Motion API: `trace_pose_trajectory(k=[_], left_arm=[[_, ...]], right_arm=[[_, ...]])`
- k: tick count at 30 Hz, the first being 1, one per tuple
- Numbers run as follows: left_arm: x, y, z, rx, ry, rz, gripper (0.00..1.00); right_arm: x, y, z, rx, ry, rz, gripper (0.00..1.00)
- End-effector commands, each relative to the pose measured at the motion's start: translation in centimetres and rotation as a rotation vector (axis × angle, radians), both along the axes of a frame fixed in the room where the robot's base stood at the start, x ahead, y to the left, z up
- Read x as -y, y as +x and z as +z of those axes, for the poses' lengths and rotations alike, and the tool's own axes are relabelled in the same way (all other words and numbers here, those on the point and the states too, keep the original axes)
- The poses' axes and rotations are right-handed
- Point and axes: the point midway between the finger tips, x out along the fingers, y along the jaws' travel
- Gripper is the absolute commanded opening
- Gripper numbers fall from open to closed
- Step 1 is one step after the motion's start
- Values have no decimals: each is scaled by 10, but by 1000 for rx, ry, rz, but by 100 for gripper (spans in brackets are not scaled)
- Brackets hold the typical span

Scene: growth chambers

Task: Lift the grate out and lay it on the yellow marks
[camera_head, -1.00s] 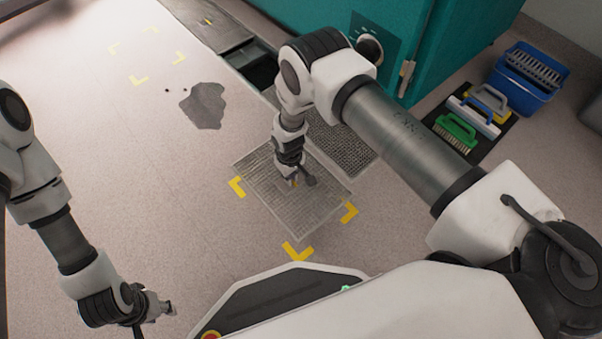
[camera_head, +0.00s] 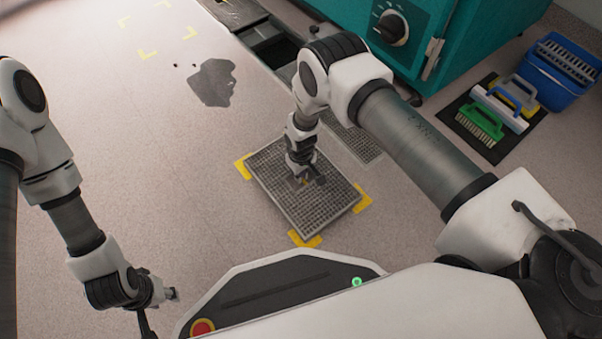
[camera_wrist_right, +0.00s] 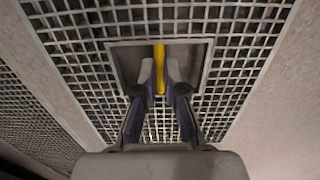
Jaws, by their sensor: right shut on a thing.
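The metal mesh grate (camera_head: 330,207) is over the yellow corner marks (camera_head: 305,240) on the floor in front of me, its edges overlapping them. I cannot tell whether it touches the floor or hangs slightly above. My right gripper (camera_head: 305,180) reaches down to its middle. In the right wrist view, the gripper (camera_wrist_right: 160,88) is shut on the yellow handle bar (camera_wrist_right: 159,54) in the square recess of the grate (camera_wrist_right: 245,70). My left gripper (camera_head: 168,295) hangs at the lower left, away from the grate; its jaws are too small to judge.
A floor channel with a dark opening (camera_head: 277,52) and another grate (camera_head: 358,143) runs beside the teal chamber (camera_head: 470,40). A dark patch (camera_head: 212,83) lies on the floor. More yellow marks (camera_head: 147,55) are farther off. Brushes (camera_head: 480,124) and a blue bin (camera_head: 553,75) stand right.

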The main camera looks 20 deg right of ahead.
Motion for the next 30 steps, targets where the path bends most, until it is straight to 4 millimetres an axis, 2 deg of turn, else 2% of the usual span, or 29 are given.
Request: trace_pose_trajectory(k=[5, 6, 8, 16, 20, 23, 30], left_arm=[[0, 0, 1, 0, 0, 0, 40], [0, 0, 1, 0, 0, 0, 40], [0, 0, 1, 0, 0, 0, 40], [0, 0, 0, 0, 0, 0, 40], [0, 0, 1, 0, 0, 0, 40], [0, 0, 1, 0, 0, 0, 40], [0, 0, 0, 0, 0, 0, 40]], right_arm=[[0, 1, 1, 2, 1, 0, 0], [0, 1, 1, 2, 1, 0, 17], [0, 1, 1, 1, 0, 0, 38], [0, -1, 0, -1, 0, 0, 39], [0, 0, 8, 0, 0, -1, 39], [0, 1, 26, 1, -1, 0, 39], [0, 2, 88, 4, -1, -1, 39]])
